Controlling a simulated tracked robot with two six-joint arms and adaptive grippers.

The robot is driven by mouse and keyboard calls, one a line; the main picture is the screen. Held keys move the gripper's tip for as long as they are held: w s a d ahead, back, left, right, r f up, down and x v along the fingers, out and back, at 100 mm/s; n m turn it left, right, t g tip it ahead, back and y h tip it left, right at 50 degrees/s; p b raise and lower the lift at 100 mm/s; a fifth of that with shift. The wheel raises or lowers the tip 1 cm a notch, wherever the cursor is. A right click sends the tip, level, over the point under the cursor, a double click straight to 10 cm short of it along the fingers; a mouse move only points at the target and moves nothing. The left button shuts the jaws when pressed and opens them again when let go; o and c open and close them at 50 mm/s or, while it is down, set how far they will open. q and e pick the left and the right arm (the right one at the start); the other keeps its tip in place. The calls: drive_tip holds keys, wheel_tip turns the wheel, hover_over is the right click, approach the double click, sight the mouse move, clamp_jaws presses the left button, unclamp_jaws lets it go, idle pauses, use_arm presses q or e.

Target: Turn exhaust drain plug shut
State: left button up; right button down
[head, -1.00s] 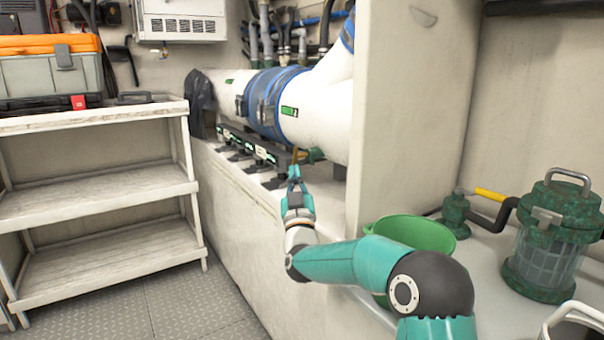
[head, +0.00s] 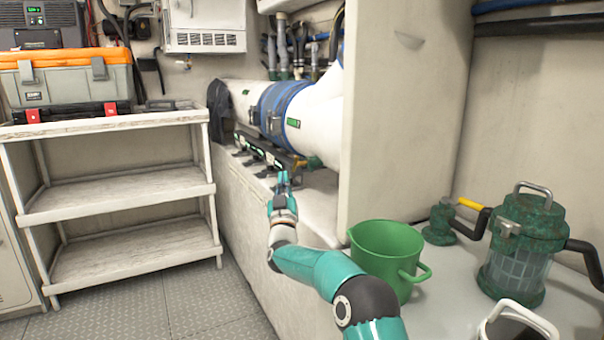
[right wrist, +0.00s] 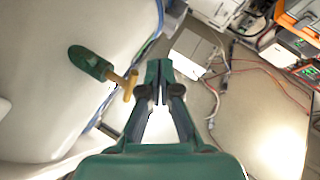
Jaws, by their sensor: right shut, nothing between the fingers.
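The exhaust drain plug is a green fitting (head: 314,162) with a yellow T-shaped handle (head: 300,163), low on the near end of the white exhaust pipe (head: 318,125). In the right wrist view the green fitting (right wrist: 88,62) and its yellow T-handle (right wrist: 130,84) stick out to the left of the fingers. My right gripper (head: 283,178) is shut and empty, just in front of and below the handle; it also shows in the right wrist view (right wrist: 158,75). The fingers look apart from the handle. My left gripper is out of view.
A white partition (head: 405,120) stands close right of the pipe. A green bucket (head: 385,250) and a green strainer (head: 522,245) stand on the right counter. A shelf unit (head: 120,195) stands left, with clear floor (head: 160,305) before it.

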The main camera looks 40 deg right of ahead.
drive_tip(key=shift+s+d, duration=0.55)
drive_tip(key=shift+d, duration=0.1)
drive_tip(key=shift+s+d+r+h, duration=0.1)
drive_tip(key=shift+r+h, duration=0.05)
drive_tip(key=shift+h, duration=0.25)
idle(0.4)
